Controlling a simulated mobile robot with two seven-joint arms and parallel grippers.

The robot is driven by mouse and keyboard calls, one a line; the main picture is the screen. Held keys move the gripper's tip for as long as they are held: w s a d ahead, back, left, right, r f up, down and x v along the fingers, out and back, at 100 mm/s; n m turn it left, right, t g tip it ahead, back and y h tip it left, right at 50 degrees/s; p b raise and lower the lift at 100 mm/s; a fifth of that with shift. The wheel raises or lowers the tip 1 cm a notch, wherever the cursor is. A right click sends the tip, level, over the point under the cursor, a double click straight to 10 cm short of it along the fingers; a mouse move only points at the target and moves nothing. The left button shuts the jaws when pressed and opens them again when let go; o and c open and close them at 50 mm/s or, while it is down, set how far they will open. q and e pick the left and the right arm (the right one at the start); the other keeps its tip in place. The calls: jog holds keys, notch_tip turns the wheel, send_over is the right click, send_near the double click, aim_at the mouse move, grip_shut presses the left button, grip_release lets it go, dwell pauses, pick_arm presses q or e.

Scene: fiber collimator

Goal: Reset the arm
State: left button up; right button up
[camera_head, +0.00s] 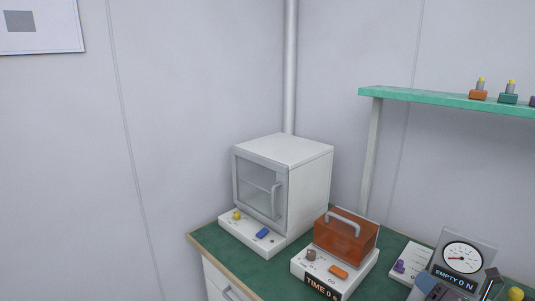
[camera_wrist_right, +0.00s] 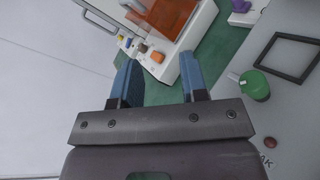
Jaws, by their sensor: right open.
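My right gripper (camera_wrist_right: 161,72) shows in the right wrist view with its two blue fingers apart and nothing between them. Its fingertips point toward the white device with the orange cover (camera_wrist_right: 170,20), and green bench surface shows between and beyond them. In the head view, a small blue part that looks like my right gripper (camera_head: 428,284) shows at the bottom right, in front of the force gauge (camera_head: 462,258); most of it is cut off. My left gripper is in neither view.
A white cabinet (camera_head: 300,180) with a glass door stands at the bench's back corner. Beside it is the orange-covered box (camera_head: 346,238) with a timer display. A green shelf (camera_head: 440,98) holds several small coloured parts. A green cylinder (camera_wrist_right: 254,85) and dark square frame (camera_wrist_right: 288,57) lie right of my fingers.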

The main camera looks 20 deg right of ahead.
jog(key=s+a+f+m+g, duration=0.35)
jog(key=s+a+m, duration=0.25)
jog(key=a+m, duration=0.25)
jog(key=s+a+f+m+g, duration=0.3)
jog(key=s+a+m+g, duration=0.3)
jog(key=m, duration=0.4)
jog(key=s+a+f+m+g, duration=0.3)
jog(key=s+a+m+g, duration=0.15)
jog(key=a+m, duration=0.45)
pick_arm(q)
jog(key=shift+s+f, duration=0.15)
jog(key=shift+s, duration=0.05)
pick_arm(e)
jog(key=w+f+t+y, duration=0.1)
jog(key=w+f+t, duration=0.5)
jog(key=f+t, duration=0.3)
jog(key=shift+w+d+f+n+y, duration=0.15)
jog(key=shift+f+n+y, duration=0.25)
jog(key=shift+f, duration=0.45)
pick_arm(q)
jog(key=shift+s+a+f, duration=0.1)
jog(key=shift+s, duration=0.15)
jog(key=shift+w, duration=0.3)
